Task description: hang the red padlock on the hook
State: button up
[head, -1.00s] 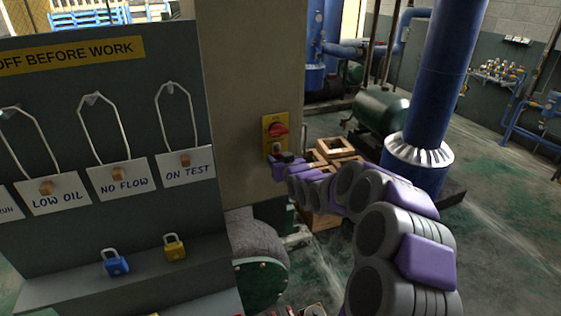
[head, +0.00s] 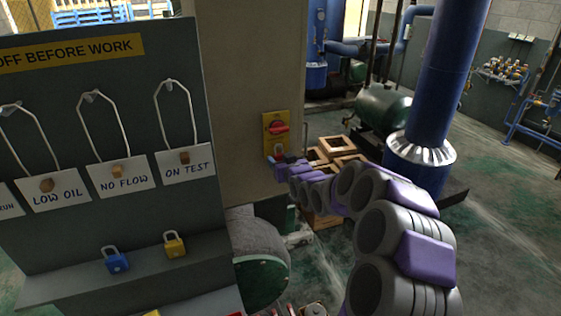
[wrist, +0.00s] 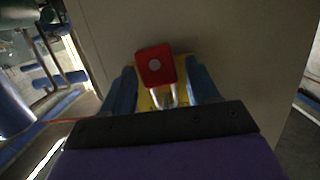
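Wire hooks (head: 90,96) are on the grey board at left, several with labelled tags.
A blue padlock (head: 116,263) and a yellow padlock (head: 174,246) stand on the board's ledge (head: 75,281). A beige pillar (head: 232,85) carries the switch. Wooden crates (head: 338,146) and a blue column (head: 437,85) stand beyond my arm.

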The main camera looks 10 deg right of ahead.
jog(key=shift+o, duration=1)
jog(key=p+v, duration=0.2)
jog(key=v, duration=1.5)
jog(key=s+a+f+m+g+h, duration=0.1)
jog(key=s+g, duration=0.7)
jog(key=s, duration=1.4)
jog(key=s+a+f+m+g+h, duration=0.1)
jog(key=s+g, duration=0.8)
jog(key=s, duration=1.2)
jog(key=shift+s+a+f+h, duration=0.45)
jog(key=shift+a+f, duration=0.2)
jog(key=shift+f, duration=0.2)
jog(key=shift+w, duration=0.1)
